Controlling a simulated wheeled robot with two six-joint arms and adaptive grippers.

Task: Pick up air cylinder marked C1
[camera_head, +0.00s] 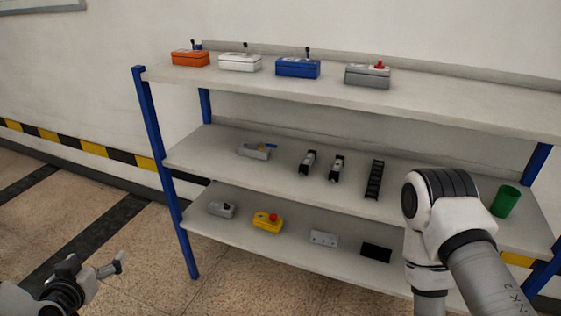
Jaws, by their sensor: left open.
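Two small silver-and-black cylinder-like parts lie side by side on the middle shelf, the left one (308,162) and the right one (336,168). They could be air cylinders, but no C1 mark is readable on either. A grey part with a blue piece (254,151) lies to their left. My left gripper (97,268) is open and empty at the lower left, over the floor and well apart from the shelf. My right arm crosses the right side of the view, and its gripper does not show.
The blue-posted rack (160,145) has three shelves. Orange (190,58), white (240,62), blue (297,68) and grey (367,76) boxes stand on top. A black ridged strip (374,180) and green cup (506,201) are on the middle shelf. The bottom shelf holds a yellow box (267,223).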

